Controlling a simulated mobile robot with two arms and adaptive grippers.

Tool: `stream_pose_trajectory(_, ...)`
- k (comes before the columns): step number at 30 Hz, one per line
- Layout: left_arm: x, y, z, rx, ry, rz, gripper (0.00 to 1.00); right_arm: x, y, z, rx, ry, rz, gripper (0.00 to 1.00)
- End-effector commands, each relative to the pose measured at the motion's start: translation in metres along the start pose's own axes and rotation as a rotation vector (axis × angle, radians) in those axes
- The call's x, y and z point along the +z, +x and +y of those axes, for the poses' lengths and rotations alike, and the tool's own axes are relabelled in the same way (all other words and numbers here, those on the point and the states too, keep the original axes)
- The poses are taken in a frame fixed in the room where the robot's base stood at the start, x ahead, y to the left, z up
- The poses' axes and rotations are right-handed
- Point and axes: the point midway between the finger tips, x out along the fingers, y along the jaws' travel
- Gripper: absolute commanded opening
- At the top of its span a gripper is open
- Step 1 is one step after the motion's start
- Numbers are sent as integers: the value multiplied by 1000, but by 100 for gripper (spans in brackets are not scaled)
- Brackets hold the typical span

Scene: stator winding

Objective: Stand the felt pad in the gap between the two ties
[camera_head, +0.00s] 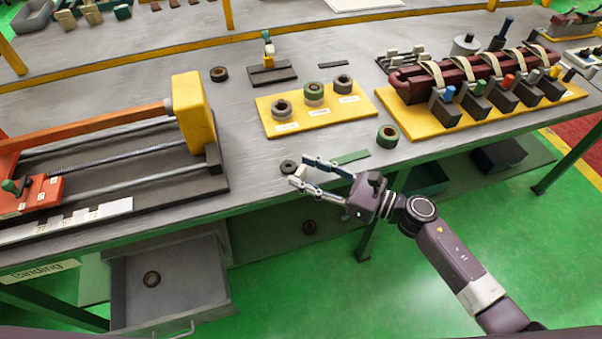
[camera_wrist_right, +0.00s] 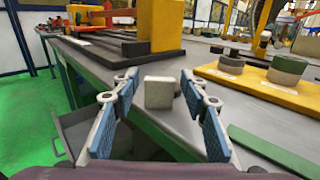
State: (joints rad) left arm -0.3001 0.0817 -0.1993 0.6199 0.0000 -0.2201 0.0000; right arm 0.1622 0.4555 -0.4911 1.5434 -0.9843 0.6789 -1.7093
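A small pale grey block, which looks like the felt pad (camera_wrist_right: 159,92), stands on the bench near its front edge in the right wrist view. In the head view a pale shape (camera_head: 300,172) shows near the fingertips, too small to tell clearly. My right gripper (camera_head: 304,171) is open, with its fingers on either side of the pad; in the wrist view (camera_wrist_right: 156,88) there are clear spaces between pad and fingers. Pale ties (camera_head: 466,69) wrap a dark red coil bundle (camera_head: 410,83) at the right. I cannot tell which gap is meant. My left gripper is not in view.
A dark ring (camera_head: 288,167) and a green strip (camera_head: 351,157) lie by the gripper. A yellow board with rolls (camera_head: 351,113) and a green roll (camera_head: 387,136) stand behind. Colored-knob clamps (camera_head: 446,104) line the bundle's front. An orange and yellow machine (camera_head: 190,110) fills the left.

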Motion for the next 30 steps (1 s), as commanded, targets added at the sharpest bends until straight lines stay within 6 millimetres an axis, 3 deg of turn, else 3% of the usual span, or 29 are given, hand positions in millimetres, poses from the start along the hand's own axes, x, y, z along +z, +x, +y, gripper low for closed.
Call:
stream_pose_trajectory(5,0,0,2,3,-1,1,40,0,0,0,0,0,0,19)
stream_pose_trajectory(17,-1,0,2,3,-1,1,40,4,0,0,1,-1,0,16)
stream_pose_trajectory(30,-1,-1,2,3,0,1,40,82,-1,0,2,-6,1,16)
